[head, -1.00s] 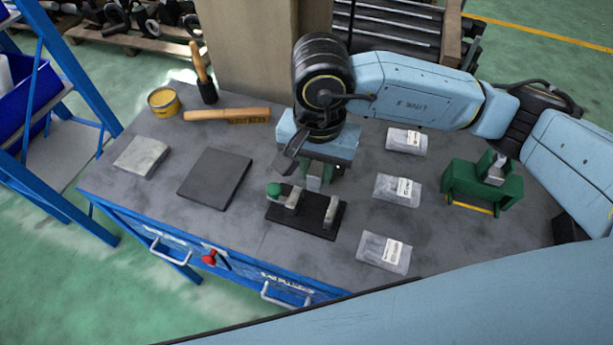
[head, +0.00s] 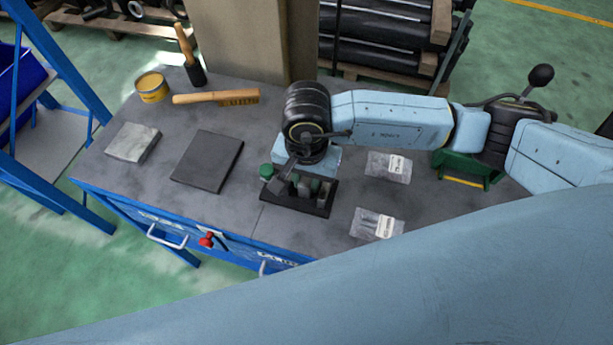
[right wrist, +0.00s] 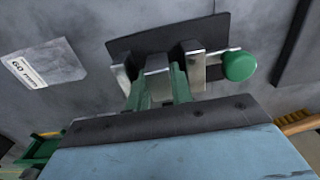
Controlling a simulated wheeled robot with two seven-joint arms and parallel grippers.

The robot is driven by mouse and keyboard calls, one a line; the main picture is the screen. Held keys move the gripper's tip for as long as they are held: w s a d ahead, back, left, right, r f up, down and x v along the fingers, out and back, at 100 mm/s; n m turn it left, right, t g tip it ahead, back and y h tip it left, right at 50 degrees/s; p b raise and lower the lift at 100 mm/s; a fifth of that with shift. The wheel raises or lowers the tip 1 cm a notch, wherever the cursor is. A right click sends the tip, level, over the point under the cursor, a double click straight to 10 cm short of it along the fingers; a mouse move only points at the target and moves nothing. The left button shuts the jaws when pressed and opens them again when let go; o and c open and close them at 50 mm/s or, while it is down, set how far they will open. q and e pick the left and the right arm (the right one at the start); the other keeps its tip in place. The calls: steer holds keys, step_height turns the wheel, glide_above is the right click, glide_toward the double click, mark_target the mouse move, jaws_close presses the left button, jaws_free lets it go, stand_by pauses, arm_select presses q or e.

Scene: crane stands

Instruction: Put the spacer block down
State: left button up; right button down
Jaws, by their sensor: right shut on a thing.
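My right gripper (head: 307,186) is over the small black fixture (head: 298,205), which has metal uprights and a green knob (head: 267,171). In the right wrist view the green fingers (right wrist: 160,92) are shut on a light grey spacer block (right wrist: 157,64). The block sits between the fixture's uprights as seen from there, above the black base plate (right wrist: 165,39). Whether the block touches the plate I cannot tell. In the head view the gripper and uprights mostly hide the block. My left gripper is not in view.
Left of the fixture lie a dark flat pad (head: 208,161) and a grey block (head: 133,142). Behind are a yellow tin (head: 152,87), a brush (head: 215,97) and a mallet (head: 188,55). Clear packets (head: 377,224) and a green stand (head: 466,167) are to the right.

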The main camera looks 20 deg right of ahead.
mark_target(307, 179)
steer(key=shift+f, duration=0.2)
steer(key=c, duration=1.5)
jaws_free()
steer(key=shift+r, duration=0.1)
step_height(307, 179, up, 12)
steer(key=shift+r, duration=0.15)
